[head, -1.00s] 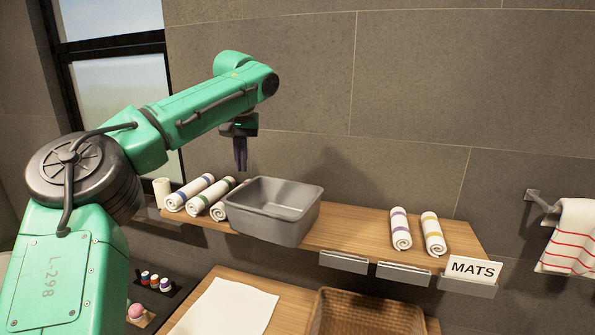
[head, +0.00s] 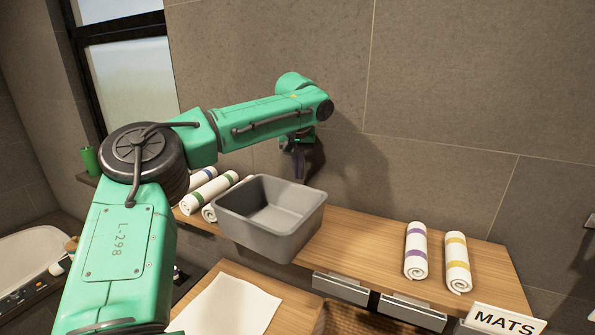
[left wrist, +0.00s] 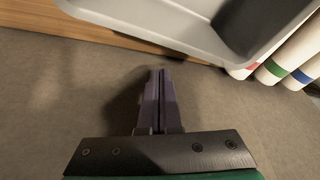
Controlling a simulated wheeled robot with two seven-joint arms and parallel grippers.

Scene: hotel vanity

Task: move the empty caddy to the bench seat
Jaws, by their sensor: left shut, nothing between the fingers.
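The caddy is a grey, empty, open-topped bin (head: 262,238) on the wooden wall shelf, its front side overhanging the shelf's front edge. It also shows at the top of the left wrist view (left wrist: 165,22). My left gripper (head: 299,180) is behind the caddy's back rim, between it and the wall, with its fingers pointing down. In the left wrist view the dark fingers (left wrist: 156,75) are together with nothing between them, and their tips look apart from the rim. My right gripper is not in view.
Rolled towels (head: 209,188) lie close by the caddy's left side. Two more, purple-striped (head: 416,250) and yellow-striped (head: 457,263), lie at the shelf's right, near a MATS sign (head: 505,320). Shelf between is clear. A white sheet (head: 230,306) lies on the lower surface.

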